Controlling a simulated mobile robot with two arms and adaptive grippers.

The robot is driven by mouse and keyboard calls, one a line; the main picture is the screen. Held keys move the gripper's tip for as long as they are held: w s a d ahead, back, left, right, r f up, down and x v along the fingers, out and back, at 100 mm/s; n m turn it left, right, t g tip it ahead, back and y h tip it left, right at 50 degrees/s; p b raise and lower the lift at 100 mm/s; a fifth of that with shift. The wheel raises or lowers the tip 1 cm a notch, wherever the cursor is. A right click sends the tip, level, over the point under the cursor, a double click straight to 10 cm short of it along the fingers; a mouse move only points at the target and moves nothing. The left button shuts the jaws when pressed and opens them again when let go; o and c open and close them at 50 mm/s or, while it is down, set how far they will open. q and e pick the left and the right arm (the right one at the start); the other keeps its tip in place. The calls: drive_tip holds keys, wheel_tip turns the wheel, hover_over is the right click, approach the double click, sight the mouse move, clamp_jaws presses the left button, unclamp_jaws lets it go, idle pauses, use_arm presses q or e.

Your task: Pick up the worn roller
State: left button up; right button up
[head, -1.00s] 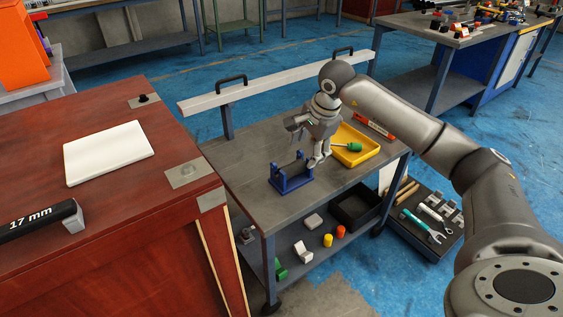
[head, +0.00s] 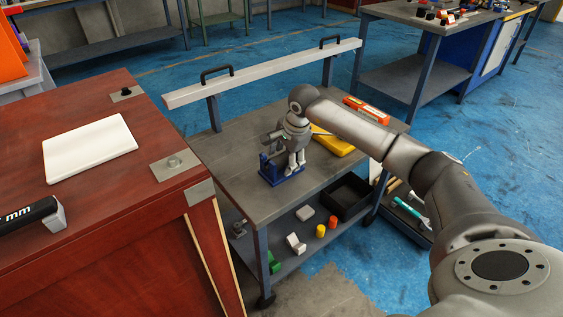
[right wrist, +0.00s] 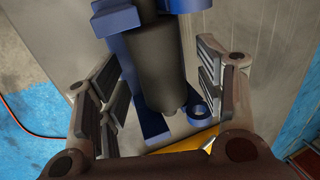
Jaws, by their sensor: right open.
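The roller (right wrist: 163,62), a dark grey cylinder with a narrower end, sits in the blue stand (head: 270,177) on the grey cart. The stand also shows in the right wrist view (right wrist: 126,45). My right gripper (right wrist: 160,88) is open, with one finger on each side of the roller and gaps between pads and roller. In the head view my right gripper (head: 293,166) is over the stand and hides most of the roller. I cannot tell any wear on the roller. My left gripper is not in view.
A yellow tray (head: 338,147) lies behind my right gripper on the cart (head: 235,195). A pale rail (head: 270,73) with handles runs along the cart's far side. A red-brown cabinet (head: 90,200) stands left. The cart's front left top is clear.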

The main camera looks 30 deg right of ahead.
drive_tip(key=shift+r, duration=0.1)
drive_tip(key=c, duration=1.1)
drive_tip(key=shift+c, duration=0.4)
drive_tip(key=shift+r, duration=0.1)
